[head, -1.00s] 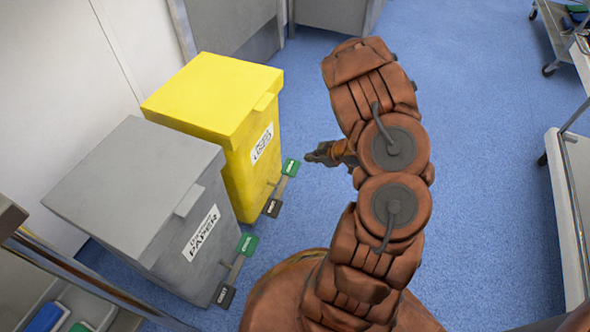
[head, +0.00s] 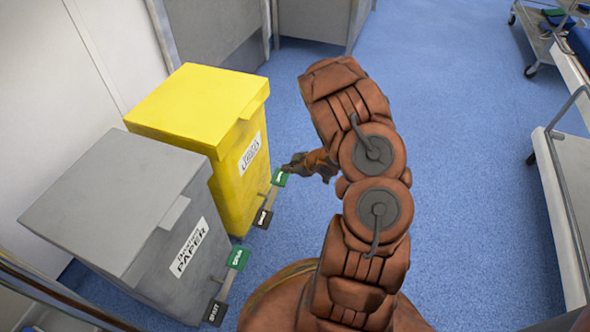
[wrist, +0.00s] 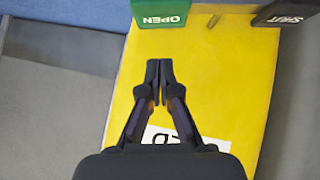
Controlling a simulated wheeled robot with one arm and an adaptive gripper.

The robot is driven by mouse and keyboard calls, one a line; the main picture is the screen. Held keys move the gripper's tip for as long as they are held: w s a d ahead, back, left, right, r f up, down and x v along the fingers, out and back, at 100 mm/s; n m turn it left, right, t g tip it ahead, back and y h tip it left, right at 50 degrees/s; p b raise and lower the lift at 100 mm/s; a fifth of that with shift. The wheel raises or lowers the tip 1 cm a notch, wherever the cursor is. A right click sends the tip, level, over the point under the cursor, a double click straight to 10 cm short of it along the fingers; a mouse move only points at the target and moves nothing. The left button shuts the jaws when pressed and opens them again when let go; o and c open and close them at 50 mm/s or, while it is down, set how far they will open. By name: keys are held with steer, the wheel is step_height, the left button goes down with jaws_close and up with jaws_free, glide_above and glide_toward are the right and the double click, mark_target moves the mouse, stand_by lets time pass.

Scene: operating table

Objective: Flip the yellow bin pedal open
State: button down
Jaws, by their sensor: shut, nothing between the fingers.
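The yellow bin (head: 238,180) stands with its lid (head: 195,105) closed. A green OPEN pedal (head: 279,178) and a black SHUT pedal (head: 262,218) sit on a bar low at its front. In the wrist view the green pedal (wrist: 160,12) is at the top centre and the black pedal (wrist: 285,12) at the top right, with the yellow bin (wrist: 225,90) behind my fingers. My gripper (head: 288,168) is shut and empty, its tips close to the green pedal. In the wrist view its fingertips (wrist: 159,68) point at that pedal with a gap in the picture; I cannot tell whether they touch.
A grey paper bin (head: 150,215) stands beside the yellow one, with its own green pedal (head: 238,258) and black pedal (head: 215,312). A wall (head: 85,90) is behind the bins. The blue floor (head: 450,150) is open to the right, up to a trolley (head: 565,180).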

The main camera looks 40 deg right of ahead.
mark_target(289, 175)
steer(key=b+x, duration=0.1)
steer(key=x, duration=0.2)
steer(key=shift+f, duration=0.3)
steer(key=shift+w+d+f+b, duration=0.15)
steer(key=shift+f+b, duration=0.2)
steer(key=shift+f, duration=0.25)
steer(key=shift+s+d+f+b, duration=0.1)
steer(key=shift+d+f+b, duration=0.1)
steer(key=shift+f+b, duration=0.3)
steer(key=shift+w+d+f, duration=0.1)
steer(key=shift+f, duration=0.4)
steer(key=shift+d, duration=0.1)
steer(key=shift+w+d+f+p, duration=0.3)
steer(key=shift+d+f+p, duration=0.1)
steer(key=shift+p, duration=0.55)
steer(key=shift+w+d+f+p, duration=0.2)
steer(key=shift+f+p, duration=0.15)
steer(key=shift+f, duration=0.3)
steer(key=shift+w+d+f+p, duration=0.1)
steer(key=shift+d+f+p, duration=0.2)
steer(key=shift+f, duration=1.05)
